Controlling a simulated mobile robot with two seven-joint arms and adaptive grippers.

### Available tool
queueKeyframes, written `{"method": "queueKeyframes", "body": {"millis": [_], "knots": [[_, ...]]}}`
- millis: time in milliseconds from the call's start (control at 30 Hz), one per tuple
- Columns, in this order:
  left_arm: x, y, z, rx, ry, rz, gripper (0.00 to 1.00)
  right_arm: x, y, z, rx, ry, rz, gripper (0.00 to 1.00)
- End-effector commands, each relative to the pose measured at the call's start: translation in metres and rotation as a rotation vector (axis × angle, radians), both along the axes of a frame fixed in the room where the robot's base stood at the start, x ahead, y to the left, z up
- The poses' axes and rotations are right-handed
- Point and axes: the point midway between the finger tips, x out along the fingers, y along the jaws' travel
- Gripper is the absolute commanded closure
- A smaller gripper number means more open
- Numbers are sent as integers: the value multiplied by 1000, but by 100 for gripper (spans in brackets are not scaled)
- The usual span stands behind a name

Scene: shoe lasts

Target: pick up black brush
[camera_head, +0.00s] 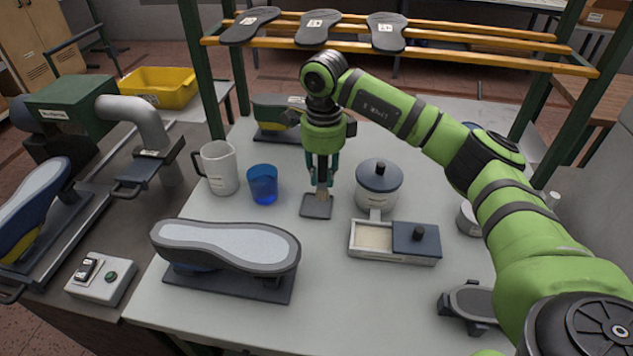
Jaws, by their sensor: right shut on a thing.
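The right arm comes in from the right side, and my right gripper (322,174) points down over the middle of the table. It is shut on the brush (322,194), whose pale brown bristle end shows below the fingertips. Most of the brush's handle is hidden by the gripper, so its colour is hard to tell. The brush is upright, directly above a small dark grey square pad (315,210); I cannot tell whether the bristles touch it. My left gripper is not in view.
A blue cup (263,184) and white mug (220,168) stand left of the gripper. A lidded pot (377,188) and a white box (372,238) with a dark lid stand right. A shoe last with a sole (225,246) lies in front. Bare table (340,310) shows at the front.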

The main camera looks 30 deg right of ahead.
Motion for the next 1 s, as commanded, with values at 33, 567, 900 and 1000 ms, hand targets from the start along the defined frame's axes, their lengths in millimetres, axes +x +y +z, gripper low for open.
{"method": "queueKeyframes", "body": {"millis": [33, 567, 900, 1000], "knots": [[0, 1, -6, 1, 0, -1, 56, -9, -3, 4, 0, -7, 1, 100], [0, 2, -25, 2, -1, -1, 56, -87, -16, 54, 0, -5, -1, 100], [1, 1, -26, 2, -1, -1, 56, -94, -16, 58, 0, -3, 0, 100], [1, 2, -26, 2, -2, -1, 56, -94, -16, 58, 0, -3, 0, 100]]}}
